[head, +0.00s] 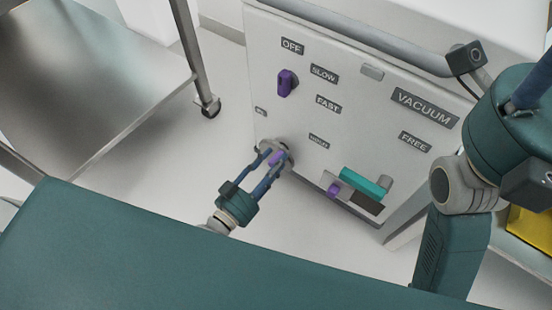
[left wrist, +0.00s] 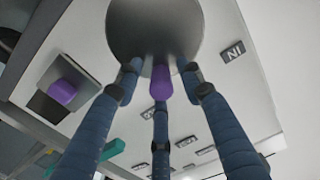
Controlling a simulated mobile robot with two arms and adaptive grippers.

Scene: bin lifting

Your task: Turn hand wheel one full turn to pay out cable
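The hand wheel (head: 275,148) is a small grey disc low on the front of a white cabinet, with a purple handle (head: 277,158) sticking out. In the left wrist view the wheel (left wrist: 155,28) is a large dark grey disc and its purple handle (left wrist: 161,82) points towards the camera. My left gripper (head: 270,160) is at the wheel, its blue fingers spread around the handle. In the left wrist view gaps show between the side fingertips and the handle; contact with the third finger cannot be told. My right gripper is out of view. No cable is visible.
The cabinet (head: 350,90) bears labels, a purple knob (head: 286,83), a teal handle (head: 366,182) and another purple knob (head: 334,190) near the wheel. A grey rail (head: 350,30) runs along its top. A metal cart (head: 90,70) stands left. Pale floor lies between.

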